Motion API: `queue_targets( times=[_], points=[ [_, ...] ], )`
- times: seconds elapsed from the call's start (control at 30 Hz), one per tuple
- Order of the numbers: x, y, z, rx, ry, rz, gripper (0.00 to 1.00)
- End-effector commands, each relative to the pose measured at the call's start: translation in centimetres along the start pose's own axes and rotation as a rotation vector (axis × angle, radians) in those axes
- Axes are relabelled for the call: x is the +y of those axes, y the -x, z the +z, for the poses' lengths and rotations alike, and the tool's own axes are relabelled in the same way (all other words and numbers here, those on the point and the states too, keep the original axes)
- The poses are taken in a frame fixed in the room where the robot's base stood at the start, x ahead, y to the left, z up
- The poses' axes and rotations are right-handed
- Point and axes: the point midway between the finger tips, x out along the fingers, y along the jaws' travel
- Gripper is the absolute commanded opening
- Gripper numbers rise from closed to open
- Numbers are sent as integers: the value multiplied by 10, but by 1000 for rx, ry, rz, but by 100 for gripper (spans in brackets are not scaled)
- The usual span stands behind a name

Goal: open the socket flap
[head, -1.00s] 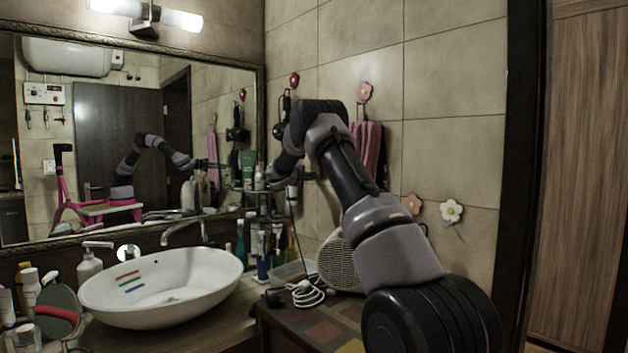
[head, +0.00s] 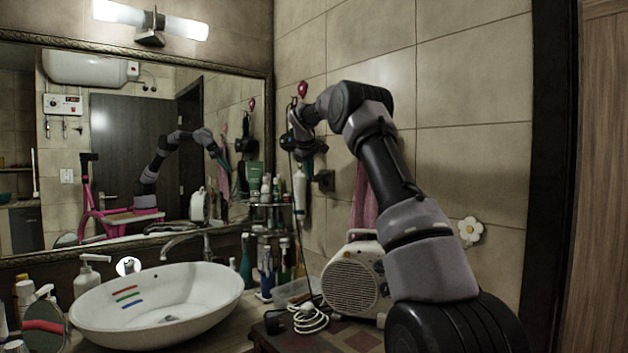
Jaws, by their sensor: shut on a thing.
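My gripper (head: 312,147) is near the tiled wall, to the right of the mirror's edge. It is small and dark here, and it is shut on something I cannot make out. A small dark box (head: 325,180) sticks out of the wall just below and to the right of my gripper. It may be the socket, but it is too small to tell for sure. I cannot make out the flap or how far open it stands. The mirror shows my arm's reflection, with a teal patch near its end.
A white basin (head: 160,303) stands at the left. A rack of bottles (head: 268,228) stands behind it. A cream fan heater (head: 352,283) and a coiled white cord (head: 308,319) are below my arm. A pink towel (head: 363,205) hangs behind my arm. A flower hook (head: 470,231) is on the wall.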

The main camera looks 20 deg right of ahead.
Motion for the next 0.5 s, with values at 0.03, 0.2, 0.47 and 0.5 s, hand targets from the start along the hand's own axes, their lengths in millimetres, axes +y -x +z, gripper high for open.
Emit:
queue_targets(
  times=[0.03, 0.2, 0.47, 0.5],
  points=[
    [3, 2, -2, 0, -23, -43, 0],
    [7, 10, -5, 0, -71, -164, 0],
    [11, 17, -8, -1, -113, -269, 0],
    [11, 17, -8, -2, -119, -282, 0]
  ],
)
